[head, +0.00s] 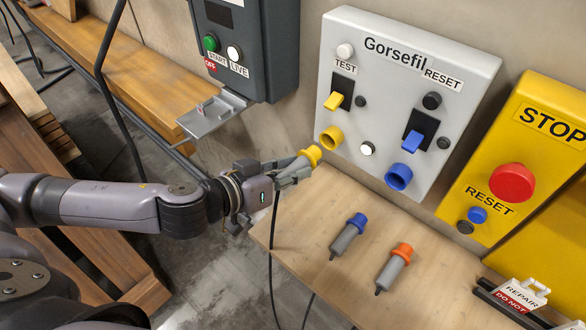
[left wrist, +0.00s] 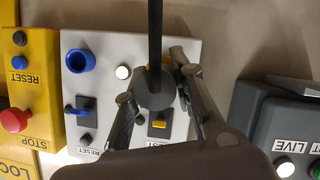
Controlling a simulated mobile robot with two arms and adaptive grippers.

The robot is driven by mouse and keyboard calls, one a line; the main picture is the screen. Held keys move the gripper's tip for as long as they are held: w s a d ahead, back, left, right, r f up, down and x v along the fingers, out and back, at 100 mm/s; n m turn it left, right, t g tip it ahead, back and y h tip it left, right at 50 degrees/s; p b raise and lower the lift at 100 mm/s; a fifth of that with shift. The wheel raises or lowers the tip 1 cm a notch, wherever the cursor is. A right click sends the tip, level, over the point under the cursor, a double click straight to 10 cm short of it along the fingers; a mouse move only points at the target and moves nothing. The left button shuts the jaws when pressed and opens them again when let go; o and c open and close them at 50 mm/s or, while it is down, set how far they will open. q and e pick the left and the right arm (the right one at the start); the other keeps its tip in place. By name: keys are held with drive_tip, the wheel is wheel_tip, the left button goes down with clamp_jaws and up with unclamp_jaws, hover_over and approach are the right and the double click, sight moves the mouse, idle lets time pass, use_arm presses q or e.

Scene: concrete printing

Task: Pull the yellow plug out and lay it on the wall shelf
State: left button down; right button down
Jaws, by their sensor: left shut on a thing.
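The yellow plug (head: 312,155) has a grey body and a yellow collar. My left gripper (head: 298,168) is shut on its grey body. The collar is just in front of and below the yellow socket (head: 331,138) on the Gorsefil box, seemingly apart from it. A wooden shelf (head: 300,215) is below the box. My right gripper is not in view.
A blue-collared plug (head: 348,237) and an orange-collared plug (head: 395,267) lie on the wooden shelf. A blue socket (head: 398,177) is empty. A small grey metal ledge (head: 213,118) sits under the dark switch box. A red stop button (head: 511,183) is at right. The wooden shelf's left part is bare.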

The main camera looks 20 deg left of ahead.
use_arm(q)
drive_tip(key=shift+s+a, duration=0.35)
drive_tip(key=shift+s, duration=0.5)
drive_tip(key=shift+s+a+p, duration=0.25)
drive_tip(key=shift+s+p, duration=0.4)
drive_tip(key=shift+s+a+p, duration=0.3)
drive_tip(key=shift+s+p, duration=0.3)
drive_tip(key=shift+p, duration=0.1)
drive_tip(key=shift+s+a+p, duration=0.25)
drive_tip(key=shift+s+p, duration=0.4)
drive_tip(key=shift+s+d, duration=0.1)
drive_tip(key=shift+d, duration=0.15)
drive_tip(key=shift+f+b, duration=4.75)
drive_tip(key=shift+f, duration=0.3)
